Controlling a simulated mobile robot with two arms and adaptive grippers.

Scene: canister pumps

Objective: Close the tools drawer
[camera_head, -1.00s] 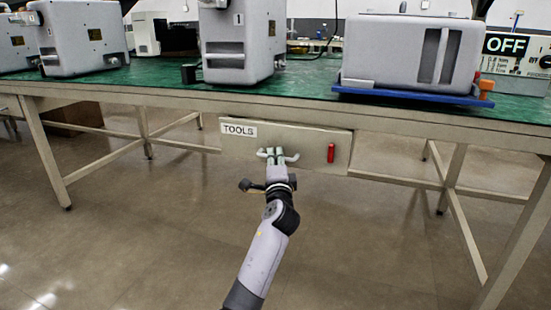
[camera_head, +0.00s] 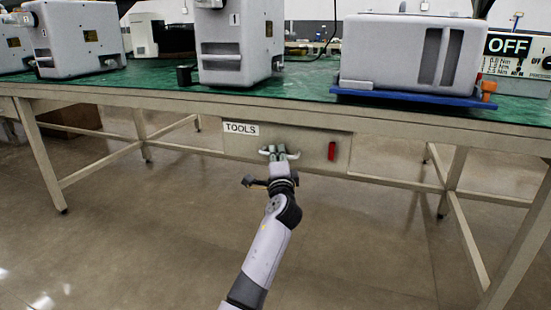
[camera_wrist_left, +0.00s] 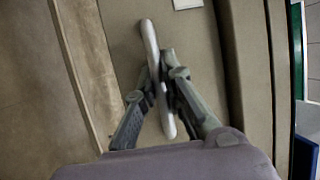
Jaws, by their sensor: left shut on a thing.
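The tools drawer (camera_head: 304,147) is a beige front under the green bench top, with a "TOOLS" label at its left and a red tag at its right. Its front looks about level with the table frame. My left gripper (camera_head: 278,153) is at the drawer's pale handle (camera_head: 293,155) and is shut on it. In the left wrist view the fingers of my left gripper (camera_wrist_left: 163,88) close on either side of the handle bar (camera_wrist_left: 151,50), which runs between them. The drawer's inside is hidden. My right gripper is not in view.
The green-topped workbench (camera_head: 310,92) carries grey pump units (camera_head: 237,45) and a larger grey unit (camera_head: 405,50) on a blue tray. A box reading "OFF" (camera_head: 515,55) stands at the right. The floor below is open between the table legs.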

